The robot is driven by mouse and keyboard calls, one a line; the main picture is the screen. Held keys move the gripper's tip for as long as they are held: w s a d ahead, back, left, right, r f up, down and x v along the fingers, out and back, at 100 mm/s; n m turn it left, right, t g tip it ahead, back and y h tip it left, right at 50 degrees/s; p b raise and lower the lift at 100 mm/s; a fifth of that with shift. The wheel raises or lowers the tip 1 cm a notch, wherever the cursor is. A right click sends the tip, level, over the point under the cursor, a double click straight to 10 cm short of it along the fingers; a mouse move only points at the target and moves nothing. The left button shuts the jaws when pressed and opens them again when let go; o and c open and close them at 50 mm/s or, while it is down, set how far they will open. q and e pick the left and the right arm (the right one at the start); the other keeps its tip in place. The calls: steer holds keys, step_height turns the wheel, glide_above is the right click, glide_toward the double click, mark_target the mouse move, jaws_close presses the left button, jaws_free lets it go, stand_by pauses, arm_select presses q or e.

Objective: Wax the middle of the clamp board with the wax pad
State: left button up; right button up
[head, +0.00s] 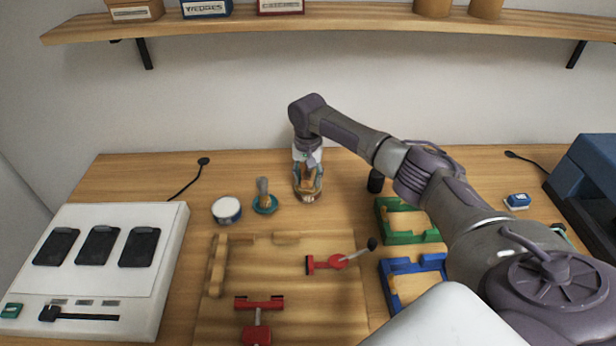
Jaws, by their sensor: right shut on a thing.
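The clamp board (280,293) is a flat wooden board at the front middle of the bench, with red clamps on it and a bare middle. My right gripper (308,196) points down behind the board, near the back of the bench. It is shut on a small tan-brown thing, which looks like the wax pad (307,200); the fingers hide much of it. Whether it touches the bench I cannot tell. My left gripper is not in view.
A white-topped round tin (227,210) and a teal dish with an upright handle (264,203) stand left of my gripper. Green (408,236) and blue (405,265) trays lie right of the board. A white panel (100,265) stands left. A shelf (330,22) hangs above.

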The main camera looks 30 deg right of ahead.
mark_target(308, 175)
steer(key=shift+f, duration=0.55)
stand_by(0.7)
steer(key=shift+r, duration=0.1)
step_height(308, 175, up, 7)
steer(key=p, duration=0.8)
stand_by(0.4)
